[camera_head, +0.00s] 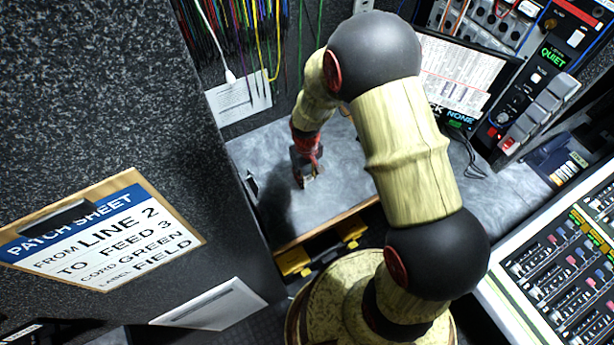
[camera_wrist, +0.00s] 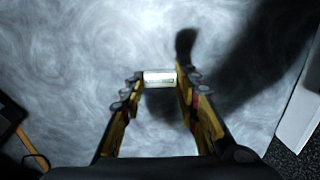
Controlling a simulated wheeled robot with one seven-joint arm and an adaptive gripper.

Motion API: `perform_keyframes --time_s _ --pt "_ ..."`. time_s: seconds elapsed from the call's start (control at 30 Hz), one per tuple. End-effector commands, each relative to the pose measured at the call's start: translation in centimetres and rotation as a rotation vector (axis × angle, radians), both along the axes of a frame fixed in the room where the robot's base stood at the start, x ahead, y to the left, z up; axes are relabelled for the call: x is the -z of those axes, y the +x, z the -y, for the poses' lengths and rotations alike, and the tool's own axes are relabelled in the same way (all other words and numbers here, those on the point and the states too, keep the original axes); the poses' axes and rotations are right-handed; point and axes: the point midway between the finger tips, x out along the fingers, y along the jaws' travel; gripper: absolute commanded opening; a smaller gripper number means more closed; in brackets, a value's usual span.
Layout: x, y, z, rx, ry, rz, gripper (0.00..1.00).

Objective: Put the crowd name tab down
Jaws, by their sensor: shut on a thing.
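In the wrist view, my gripper (camera_wrist: 158,80) is shut on a small pale tab (camera_wrist: 159,77), held between the two fingertips. I take it for the crowd name tab, but its lettering is too small to read. The grey swirled worktop (camera_wrist: 70,60) lies beneath it. Whether the tab touches the worktop I cannot tell. In the head view, my gripper (camera_head: 307,176) points down over the left part of the worktop (camera_head: 345,160), and the tab cannot be made out there.
The worktop around my gripper is mostly clear. A patch sheet (camera_head: 105,232) hangs on the dark speckled panel at left. Coloured cords (camera_head: 262,35) hang behind. A monitor (camera_head: 462,75) stands at the back, and a mixing console (camera_head: 565,270) is at right.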

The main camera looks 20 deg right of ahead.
Motion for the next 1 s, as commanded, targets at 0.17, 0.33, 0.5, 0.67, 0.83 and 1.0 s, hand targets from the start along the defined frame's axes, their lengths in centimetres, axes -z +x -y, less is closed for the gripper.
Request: perform_keyframes --time_s 0.17,0.33,0.5,0.67,0.83,1.0 --pt "0.3 0.0 0.0 0.000 0.000 -0.001 0.33" --pt "0.3 0.0 0.0 0.000 0.000 -0.001 0.42" --pt "0.3 0.0 0.0 0.000 0.000 -0.001 0.49" --pt "0.3 0.0 0.0 0.000 0.000 -0.001 0.49" --pt "-0.3 0.0 0.0 0.000 0.000 0.000 0.49" --pt "-3.0 0.1 0.0 0.000 0.001 0.003 0.49"
